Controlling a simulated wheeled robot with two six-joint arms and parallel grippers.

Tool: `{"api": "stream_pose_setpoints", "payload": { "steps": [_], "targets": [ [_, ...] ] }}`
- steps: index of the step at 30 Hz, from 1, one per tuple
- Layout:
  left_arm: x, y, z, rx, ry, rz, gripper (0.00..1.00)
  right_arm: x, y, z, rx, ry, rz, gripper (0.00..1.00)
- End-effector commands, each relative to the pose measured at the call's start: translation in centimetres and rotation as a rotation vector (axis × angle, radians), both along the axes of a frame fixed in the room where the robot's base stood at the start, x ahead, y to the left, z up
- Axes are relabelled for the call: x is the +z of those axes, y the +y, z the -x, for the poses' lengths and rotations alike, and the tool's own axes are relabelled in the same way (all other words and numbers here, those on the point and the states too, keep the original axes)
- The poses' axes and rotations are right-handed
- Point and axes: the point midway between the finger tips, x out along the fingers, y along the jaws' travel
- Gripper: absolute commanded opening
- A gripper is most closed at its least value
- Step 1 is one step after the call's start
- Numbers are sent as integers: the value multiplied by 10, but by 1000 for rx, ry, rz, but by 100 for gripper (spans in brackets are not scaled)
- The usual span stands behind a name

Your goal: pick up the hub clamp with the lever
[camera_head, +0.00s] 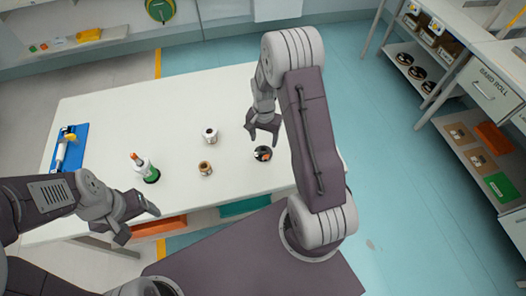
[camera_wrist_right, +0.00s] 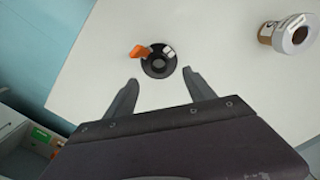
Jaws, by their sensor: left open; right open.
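The hub clamp (camera_head: 263,154) is a black disc with an orange lever, lying on the white table near its right side. It also shows in the right wrist view (camera_wrist_right: 158,65), with its lever pointing to the left. My right gripper (camera_head: 264,132) is open and empty above the table, close to the clamp. In the right wrist view its fingertips (camera_wrist_right: 159,77) are spread on either side of the line to the clamp, apart from it. My left gripper (camera_head: 138,220) is open and empty at the table's front edge, far left of the clamp.
On the white table (camera_head: 110,115) stand a white roll (camera_head: 210,134), a small brown spool (camera_head: 205,168) and a white-and-green item with an orange tip (camera_head: 145,170). A blue tray (camera_head: 77,155) lies at the left. Shelves (camera_head: 480,150) stand at the right. The table's back is clear.

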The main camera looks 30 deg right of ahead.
Motion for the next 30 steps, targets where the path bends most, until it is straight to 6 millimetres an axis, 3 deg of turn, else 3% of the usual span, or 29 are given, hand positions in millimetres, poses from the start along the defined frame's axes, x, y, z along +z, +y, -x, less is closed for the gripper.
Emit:
{"api": "stream_pose_setpoints", "payload": {
  "steps": [9,16,17,21,24,30],
  "targets": [
    [5,0,0,0,0,0,71,-48,4,3,1,3,0,63],
    [5,0,0,0,0,0,71,-51,4,3,1,0,0,63],
    [5,0,0,0,0,0,71,-51,4,3,1,0,0,60],
    [5,0,0,0,0,0,71,-51,4,3,1,0,0,21],
    [5,0,0,0,0,0,71,-51,4,3,1,0,0,0],
    [5,0,0,0,0,0,71,-51,4,3,1,0,0,0]
  ]
}}
